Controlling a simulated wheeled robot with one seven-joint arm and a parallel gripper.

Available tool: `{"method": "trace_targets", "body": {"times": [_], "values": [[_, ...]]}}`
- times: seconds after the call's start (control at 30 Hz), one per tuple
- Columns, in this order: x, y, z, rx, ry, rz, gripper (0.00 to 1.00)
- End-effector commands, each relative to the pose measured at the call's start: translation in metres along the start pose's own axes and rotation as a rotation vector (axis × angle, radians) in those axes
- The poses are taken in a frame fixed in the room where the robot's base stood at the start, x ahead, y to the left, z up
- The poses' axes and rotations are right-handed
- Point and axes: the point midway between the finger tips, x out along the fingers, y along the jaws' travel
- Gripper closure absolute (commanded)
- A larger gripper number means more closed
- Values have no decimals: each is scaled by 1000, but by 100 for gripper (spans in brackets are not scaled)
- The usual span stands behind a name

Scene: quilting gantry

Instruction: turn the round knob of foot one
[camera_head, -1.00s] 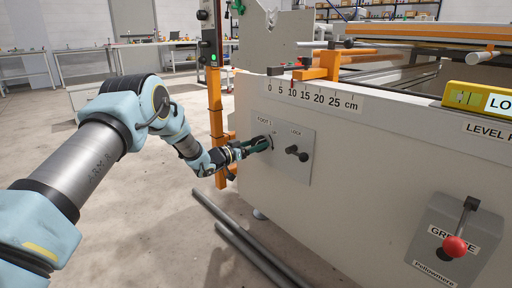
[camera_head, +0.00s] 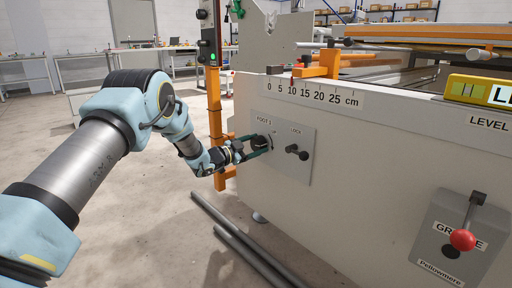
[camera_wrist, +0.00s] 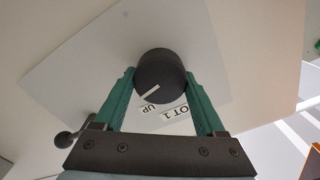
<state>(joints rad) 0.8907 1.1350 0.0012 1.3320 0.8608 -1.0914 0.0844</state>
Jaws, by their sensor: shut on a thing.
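The round knob of foot one is black with a white pointer line; it fills the middle of the wrist view (camera_wrist: 160,75) and shows small in the head view (camera_head: 260,141). It sits on a pale plate (camera_head: 308,165) marked FOOT 1 and UP. My gripper (camera_wrist: 160,78) has its two green fingers on either side of the knob, shut on it. In the head view my gripper (camera_head: 258,145) reaches the plate from the left. In the wrist view the pointer slants down and left, close to the UP mark.
A black lock lever (camera_head: 297,152) sits right of the knob on the same plate. An orange post (camera_head: 214,110) stands beside my wrist. Grey pipes (camera_head: 240,240) lie on the floor below. A red-knobbed grease lever (camera_head: 462,240) is at lower right.

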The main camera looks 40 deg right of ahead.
Motion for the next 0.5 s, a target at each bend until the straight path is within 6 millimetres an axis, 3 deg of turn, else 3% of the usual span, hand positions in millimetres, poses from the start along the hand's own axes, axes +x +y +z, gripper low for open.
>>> {"method": "trace_targets", "body": {"times": [0.5], "values": [[-1, 1, 1, 32, -2, 1, 83]]}}
